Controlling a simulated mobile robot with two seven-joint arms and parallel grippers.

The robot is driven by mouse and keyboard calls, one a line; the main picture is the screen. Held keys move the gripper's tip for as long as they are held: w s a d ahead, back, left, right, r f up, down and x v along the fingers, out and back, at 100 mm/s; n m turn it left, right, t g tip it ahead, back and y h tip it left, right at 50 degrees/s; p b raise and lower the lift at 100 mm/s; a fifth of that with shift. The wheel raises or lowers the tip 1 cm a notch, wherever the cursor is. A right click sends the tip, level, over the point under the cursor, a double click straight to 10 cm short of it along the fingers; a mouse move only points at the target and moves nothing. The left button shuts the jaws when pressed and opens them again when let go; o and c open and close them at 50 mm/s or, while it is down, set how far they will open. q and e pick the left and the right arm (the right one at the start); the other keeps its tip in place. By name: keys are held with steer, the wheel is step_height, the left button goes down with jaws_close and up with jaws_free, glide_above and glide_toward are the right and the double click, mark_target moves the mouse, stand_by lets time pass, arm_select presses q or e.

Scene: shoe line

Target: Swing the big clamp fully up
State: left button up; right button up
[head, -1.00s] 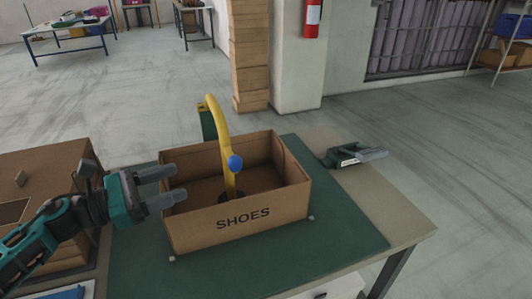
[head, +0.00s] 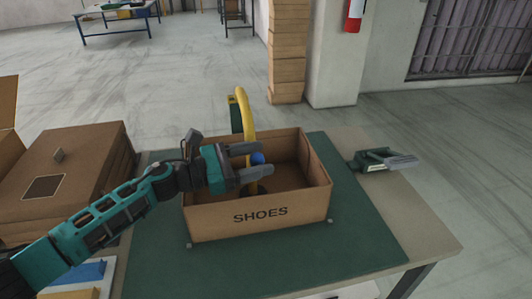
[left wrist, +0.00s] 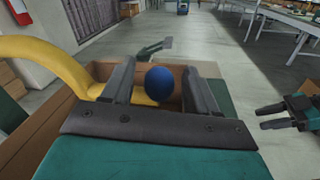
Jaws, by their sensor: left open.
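The big clamp is a curved yellow arm (head: 246,108) that rises from a green post (head: 236,115) behind the box and bends down into it. The yellow arm (left wrist: 50,52) passes on the left there. My right gripper (left wrist: 272,116) shows at the right of the left wrist view, its fingers apart and empty.
The open SHOES box (head: 212,222) stands on a green mat (head: 300,262) on the table. A green-handled tool (head: 376,158) lies to its right. A brown carton (head: 80,165) stands at left. The mat in front of the box is clear.

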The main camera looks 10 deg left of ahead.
arm_select(q)
steer(key=shift+x, duration=1.3)
steer(key=shift+c, duration=0.3)
jaws_close()
